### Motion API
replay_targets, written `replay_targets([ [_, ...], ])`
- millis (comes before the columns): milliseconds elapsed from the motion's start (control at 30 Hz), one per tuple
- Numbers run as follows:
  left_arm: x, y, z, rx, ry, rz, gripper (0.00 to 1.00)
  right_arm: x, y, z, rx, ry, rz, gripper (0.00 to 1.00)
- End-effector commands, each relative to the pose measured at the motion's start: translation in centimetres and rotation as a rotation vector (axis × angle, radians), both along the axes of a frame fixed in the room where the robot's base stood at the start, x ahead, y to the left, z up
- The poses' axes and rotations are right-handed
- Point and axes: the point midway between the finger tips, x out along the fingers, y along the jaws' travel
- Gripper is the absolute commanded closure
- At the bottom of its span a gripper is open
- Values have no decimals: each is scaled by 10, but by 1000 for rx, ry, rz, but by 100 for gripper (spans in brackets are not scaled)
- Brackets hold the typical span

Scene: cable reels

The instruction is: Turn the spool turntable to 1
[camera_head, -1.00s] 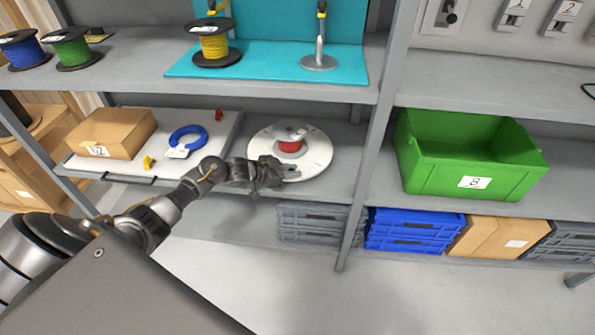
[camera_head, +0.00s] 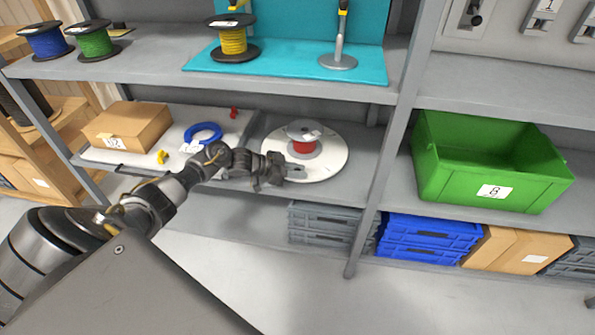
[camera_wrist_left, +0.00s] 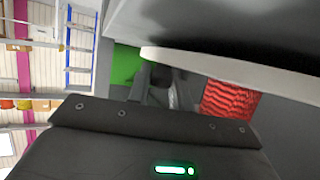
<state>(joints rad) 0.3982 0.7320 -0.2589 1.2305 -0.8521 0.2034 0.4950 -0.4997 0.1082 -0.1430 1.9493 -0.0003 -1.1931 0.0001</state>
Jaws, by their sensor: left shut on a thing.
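The spool turntable (camera_head: 330,163) is a round white disc on the middle shelf. A spool with red windings (camera_head: 303,147) and a pale grey top flange with a white label sits on it. My left gripper (camera_head: 298,171) is at the front left edge of the disc and shut on part of the turntable; its fingers hide the exact spot held. In the left wrist view, the white disc edge (camera_wrist_left: 230,68) runs above the fingers (camera_wrist_left: 165,92), with a dark piece between them. No number on the disc is readable. My right gripper is not in view.
Left of the turntable, a white tray (camera_head: 100,155) holds a cardboard box (camera_head: 128,125) and a blue coil (camera_head: 203,134). A shelf upright (camera_head: 385,160) stands right of the turntable, then a green bin (camera_head: 480,185). Grey crates (camera_head: 318,222) sit below. The upper shelf carries several spools.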

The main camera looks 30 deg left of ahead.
Motion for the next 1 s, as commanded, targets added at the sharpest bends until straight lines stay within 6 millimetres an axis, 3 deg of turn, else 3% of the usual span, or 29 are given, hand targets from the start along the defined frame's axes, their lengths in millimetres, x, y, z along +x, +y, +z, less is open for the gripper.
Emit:
replay_targets([
  [100,0,0,0,0,1,-1,100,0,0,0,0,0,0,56],
  [133,0,0,0,0,1,-1,75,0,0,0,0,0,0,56],
  [267,0,0,0,1,1,0,58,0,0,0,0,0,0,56],
  [667,-7,7,4,1,0,1,58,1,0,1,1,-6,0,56],
  [1000,-50,48,28,4,2,1,58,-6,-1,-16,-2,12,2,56],
])
